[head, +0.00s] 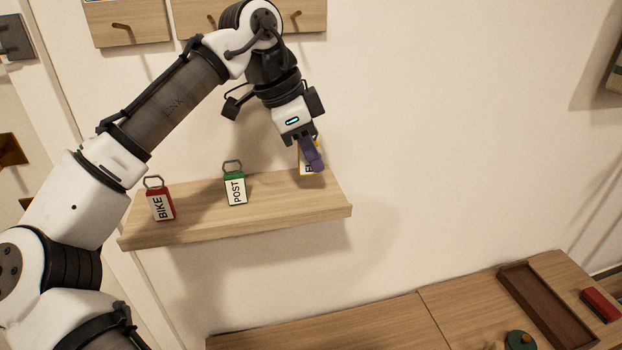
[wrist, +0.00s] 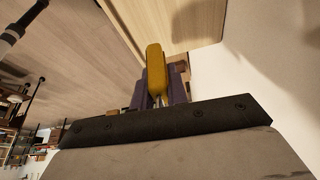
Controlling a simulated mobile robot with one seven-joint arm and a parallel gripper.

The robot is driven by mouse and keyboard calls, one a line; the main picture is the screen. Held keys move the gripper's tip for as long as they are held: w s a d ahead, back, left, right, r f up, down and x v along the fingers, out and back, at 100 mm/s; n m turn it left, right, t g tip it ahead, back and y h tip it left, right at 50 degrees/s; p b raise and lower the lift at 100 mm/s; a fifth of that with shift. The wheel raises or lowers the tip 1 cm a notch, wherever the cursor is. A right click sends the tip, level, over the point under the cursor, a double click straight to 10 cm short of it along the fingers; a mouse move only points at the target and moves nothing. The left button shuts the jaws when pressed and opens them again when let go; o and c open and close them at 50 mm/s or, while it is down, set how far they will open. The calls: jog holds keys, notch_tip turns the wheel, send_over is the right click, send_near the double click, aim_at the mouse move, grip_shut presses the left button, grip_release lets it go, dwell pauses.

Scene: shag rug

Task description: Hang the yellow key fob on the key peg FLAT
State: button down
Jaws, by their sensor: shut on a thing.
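The yellow key fob (head: 304,170) is at the right end of the wall shelf, mostly hidden behind my gripper; part of its white label shows. My gripper (head: 312,158) points down with its purple fingers shut on it. In the wrist view the yellow fob (wrist: 156,68) stands up between the fingers (wrist: 160,92). I cannot tell whether its lower end touches the shelf. Wooden peg boards cross the top of the head view, with a left peg (head: 125,28) and a right peg (head: 294,14). Their labels are not readable, so I cannot tell which is FLAT.
On the wooden shelf (head: 270,215) stand a red fob marked BIKE (head: 160,204) and a green fob marked POST (head: 235,189). A lower wooden cabinet top (head: 370,325) holds a brown tray (head: 515,280), a red block (head: 600,305) and a dark green round item (head: 519,341).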

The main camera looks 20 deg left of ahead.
aim_at(308, 174)
jog(key=shift+f+p, duration=0.55)
jog(key=shift+f, duration=1.8)
jog(key=shift+f, duration=0.2)
jog(key=c, duration=1.4)
grip_release()
jog(key=shift+f+b, duration=0.15)
jog(key=shift+b, duration=0.6)
